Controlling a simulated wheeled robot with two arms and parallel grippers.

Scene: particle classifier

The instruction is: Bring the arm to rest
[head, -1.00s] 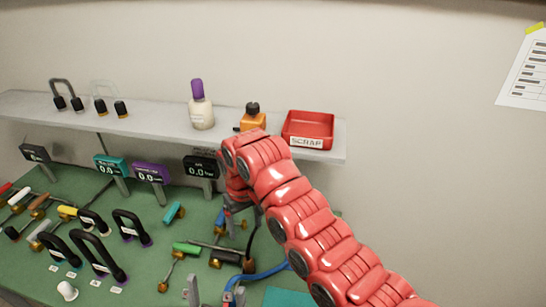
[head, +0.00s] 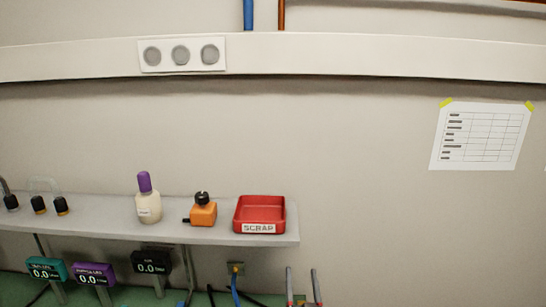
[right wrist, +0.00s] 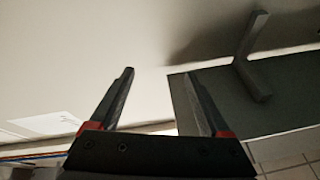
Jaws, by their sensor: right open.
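My right gripper (head: 302,280) shows only by its two grey finger tips at the bottom edge of the head view, below the shelf and the red tray. In the right wrist view its fingers (right wrist: 158,78) stand wide apart with nothing between them. The rest of the right arm is out of the head view. My left gripper is in neither view.
Below are several digital displays (head: 151,266) and a green bench (head: 125,297).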

